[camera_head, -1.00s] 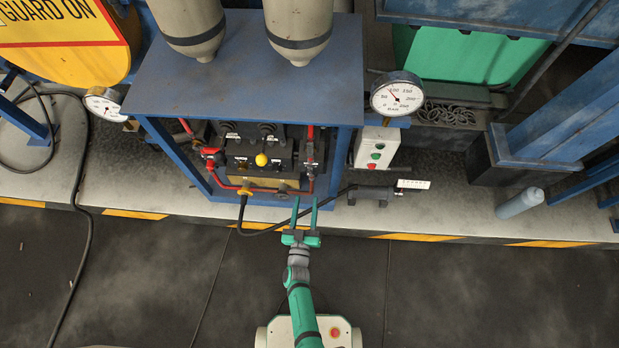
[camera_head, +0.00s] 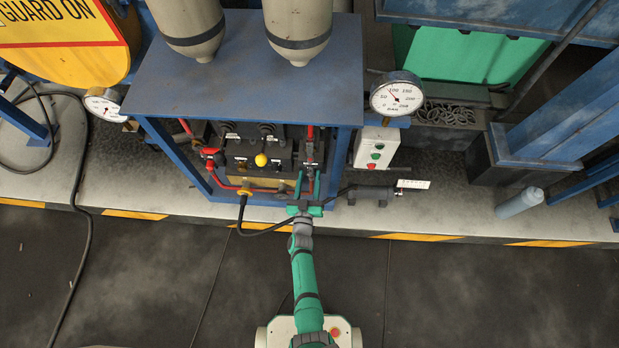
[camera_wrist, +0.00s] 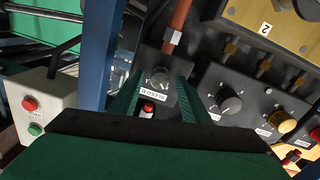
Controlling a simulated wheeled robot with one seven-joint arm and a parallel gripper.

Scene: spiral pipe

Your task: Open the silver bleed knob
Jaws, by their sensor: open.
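The silver knob (camera_wrist: 158,77) shows in the wrist view as a round, dull metal knob on a dark block, above an upside-down white label (camera_wrist: 153,92). A red pipe rises beside it. My gripper (camera_head: 308,175) reaches into the front of the blue-framed unit in the head view. Its green fingers (camera_wrist: 156,86) are open in the wrist view, one on each side of the knob and label. I cannot tell whether either finger touches the knob. The knob is too small to pick out in the head view.
A panel with a black knob (camera_wrist: 229,103) and a brass knob (camera_wrist: 281,122) lies right of the fingers in the wrist view. A blue post (camera_wrist: 101,55) and a button box (camera_wrist: 38,108) stand left. A black hose (camera_head: 275,230) hangs below the unit.

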